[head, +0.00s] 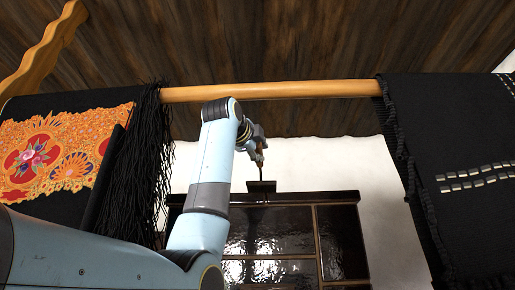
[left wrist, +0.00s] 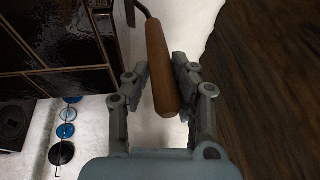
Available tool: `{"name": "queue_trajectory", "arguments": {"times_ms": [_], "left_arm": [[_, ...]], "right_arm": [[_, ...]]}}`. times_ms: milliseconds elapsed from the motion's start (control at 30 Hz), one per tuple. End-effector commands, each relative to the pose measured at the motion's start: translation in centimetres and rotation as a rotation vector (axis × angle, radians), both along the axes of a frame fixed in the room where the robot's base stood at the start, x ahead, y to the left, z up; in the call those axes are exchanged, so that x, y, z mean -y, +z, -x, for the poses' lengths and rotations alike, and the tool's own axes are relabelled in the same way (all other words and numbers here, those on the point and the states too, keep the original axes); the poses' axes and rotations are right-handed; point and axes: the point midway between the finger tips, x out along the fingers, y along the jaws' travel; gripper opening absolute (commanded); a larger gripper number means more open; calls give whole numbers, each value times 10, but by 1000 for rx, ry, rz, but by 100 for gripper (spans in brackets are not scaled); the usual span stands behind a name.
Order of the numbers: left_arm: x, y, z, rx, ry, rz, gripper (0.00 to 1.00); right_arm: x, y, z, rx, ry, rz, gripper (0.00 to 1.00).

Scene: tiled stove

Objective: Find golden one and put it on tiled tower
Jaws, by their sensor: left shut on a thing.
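The dark brown glossy tiled tower (head: 268,234) stands against the white wall in the middle of the head view. Its dark tiles also fill the upper left of the left wrist view (left wrist: 50,40). My left gripper (head: 259,156) is raised just above the tower's top edge. In the left wrist view my left gripper (left wrist: 161,78) is shut on a wooden-handled tool (left wrist: 164,70) with a bent dark metal rod. A dark flat piece (head: 262,186) shows below the gripper at the tower's top; whether it belongs to the tool is unclear. I see no clearly golden object. My right gripper is out of view.
A wooden pole (head: 270,91) crosses above my left arm. A black fringed cloth with orange embroidery (head: 60,150) hangs at left, another black cloth (head: 470,180) at right. The wooden ceiling (head: 300,40) is close above. Blue discs (left wrist: 67,130) hang by the wall.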

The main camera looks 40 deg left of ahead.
Motion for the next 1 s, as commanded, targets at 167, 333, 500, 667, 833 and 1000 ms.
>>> {"name": "queue_trajectory", "arguments": {"times_ms": [167, 333, 500, 667, 833, 1000], "left_arm": [[-15, 2, -23, 2, 1, -1, 0], [-28, 1, -44, 3, 0, -1, 0], [-39, 0, -62, 4, 1, -1, 0], [-38, -16, -62, 5, 0, -1, 0], [-38, -18, -62, 6, -1, -2, 0], [-38, -18, -62, 6, 0, -1, 0]], "right_arm": [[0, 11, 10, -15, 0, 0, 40], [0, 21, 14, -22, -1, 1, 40], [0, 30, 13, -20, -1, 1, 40], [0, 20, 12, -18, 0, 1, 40], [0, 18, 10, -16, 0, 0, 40], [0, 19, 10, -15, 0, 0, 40]]}}
